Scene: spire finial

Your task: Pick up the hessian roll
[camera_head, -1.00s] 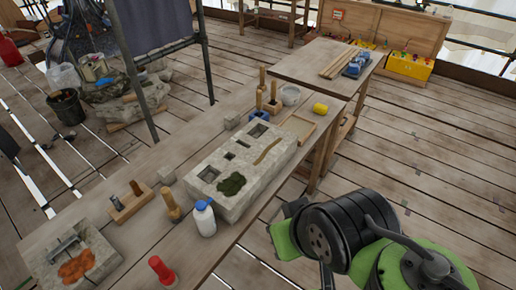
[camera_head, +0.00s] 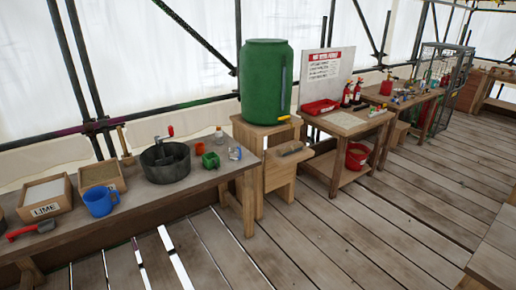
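I cannot make out a hessian roll in the current head view. My gripper and arm are also out of this view, so I cannot see whether the gripper holds anything.
A workbench (camera_head: 150,204) at left carries a lime box (camera_head: 45,196), a blue jug (camera_head: 100,201) and a dark tub (camera_head: 166,162). A green barrel (camera_head: 266,85) stands on a wooden stand. Right of it, a side table (camera_head: 345,122) has a red bucket (camera_head: 356,157) below. The plank floor (camera_head: 370,235) is clear.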

